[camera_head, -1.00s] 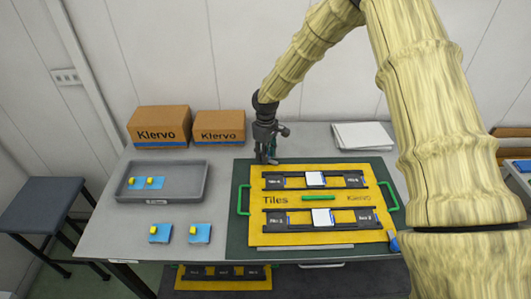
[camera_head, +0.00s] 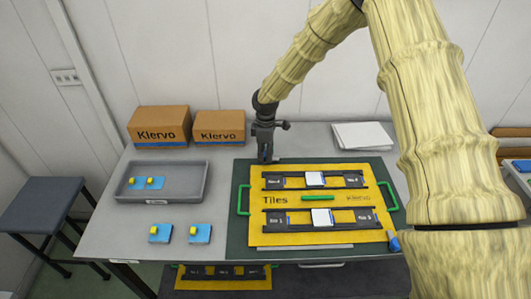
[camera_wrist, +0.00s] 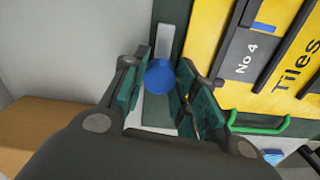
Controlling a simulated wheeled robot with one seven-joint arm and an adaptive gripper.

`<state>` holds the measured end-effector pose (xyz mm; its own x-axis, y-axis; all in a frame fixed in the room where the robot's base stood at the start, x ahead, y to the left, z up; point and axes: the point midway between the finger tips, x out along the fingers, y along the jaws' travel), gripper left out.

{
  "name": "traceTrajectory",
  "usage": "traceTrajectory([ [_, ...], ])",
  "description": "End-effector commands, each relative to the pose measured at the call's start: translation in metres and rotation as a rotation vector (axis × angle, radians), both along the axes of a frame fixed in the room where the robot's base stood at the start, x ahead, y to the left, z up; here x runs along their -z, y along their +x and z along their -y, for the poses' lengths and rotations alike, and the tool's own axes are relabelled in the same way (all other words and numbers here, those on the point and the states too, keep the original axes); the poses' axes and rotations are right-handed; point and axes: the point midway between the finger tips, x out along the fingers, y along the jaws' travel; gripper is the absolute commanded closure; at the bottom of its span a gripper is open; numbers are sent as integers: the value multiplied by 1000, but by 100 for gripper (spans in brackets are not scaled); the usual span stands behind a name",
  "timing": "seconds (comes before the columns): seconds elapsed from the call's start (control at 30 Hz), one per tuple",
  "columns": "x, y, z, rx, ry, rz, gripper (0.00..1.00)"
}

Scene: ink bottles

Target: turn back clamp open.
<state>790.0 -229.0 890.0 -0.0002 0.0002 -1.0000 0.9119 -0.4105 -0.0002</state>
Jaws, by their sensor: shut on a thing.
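The back clamp's round blue knob (camera_wrist: 160,76) shows between my fingers in the wrist view, with a light grey bar (camera_wrist: 164,40) beyond it on a dark green strip. My gripper (camera_wrist: 163,96) has its green-padded fingers on either side of the knob and is shut on it. In the head view my gripper (camera_head: 266,158) points down at the back left edge of the yellow Tiles board (camera_head: 345,228), and it hides most of the clamp there. I cannot tell from the bar how far the clamp is turned.
A blue part (camera_head: 393,242) sits at the board's front right corner. Green handles (camera_head: 243,200) stand at the board's sides. A grey tray (camera_head: 190,190) and two cardboard boxes (camera_head: 160,126) are on the left. White sheets (camera_head: 362,136) lie at the back right.

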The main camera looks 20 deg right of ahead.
Motion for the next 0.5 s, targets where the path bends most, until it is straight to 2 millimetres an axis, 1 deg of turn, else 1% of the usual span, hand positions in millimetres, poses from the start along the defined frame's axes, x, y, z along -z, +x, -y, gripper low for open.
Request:
traceTrajectory([
  [0.33, 0, 0, 1, -1, -1, 1, 95],
  [0.37, 0, 0, 1, -1, -1, 1, 67],
  [0.4, 0, 0, 1, -1, -1, 1, 60],
  [0.47, 0, 0, 1, -1, -1, 1, 49],
  [0.5, 0, 0, 1, -1, -1, 1, 49],
])
